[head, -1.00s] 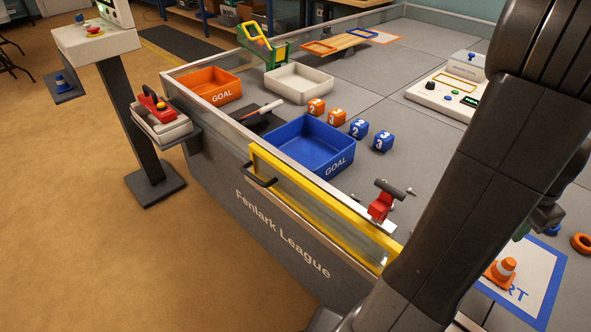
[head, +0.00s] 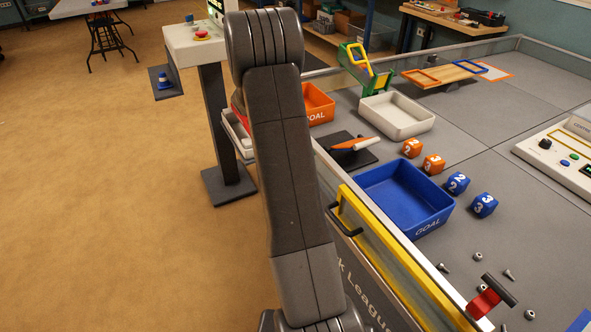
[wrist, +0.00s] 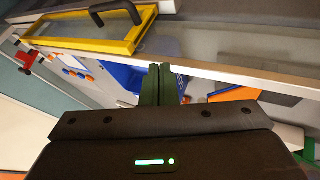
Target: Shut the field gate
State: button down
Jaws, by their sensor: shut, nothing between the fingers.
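The field gate is a clear panel in a yellow frame (head: 408,262), set along the low field wall in the head view. It runs close beside the pale wall rail; I cannot tell whether it is fully in line with it. Its black handle (head: 343,222) sticks out on the outer side. In the wrist view the yellow frame (wrist: 82,45) and handle (wrist: 116,12) show at upper left, apart from my fingers. My gripper (wrist: 162,72) is shut and empty, its dark green fingers together near the pale rail. In the head view my arm hides it.
A red and black clamp (head: 488,298) sits by the gate's near end. Inside the field are a blue goal tray (head: 408,200), an orange goal tray (head: 320,103), a white tray (head: 397,115) and several numbered cubes. The brown floor at left is open.

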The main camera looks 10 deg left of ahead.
jog(key=s+d+f, duration=0.1)
jog(key=d+f, duration=0.1)
jog(key=s+d+f, duration=0.2)
jog(key=d+f, duration=0.1)
jog(key=s+d+f+b, duration=0.1)
jog(key=d+f, duration=0.1)
jog(key=shift+s+d+f, duration=0.4)
dwell(0.3)
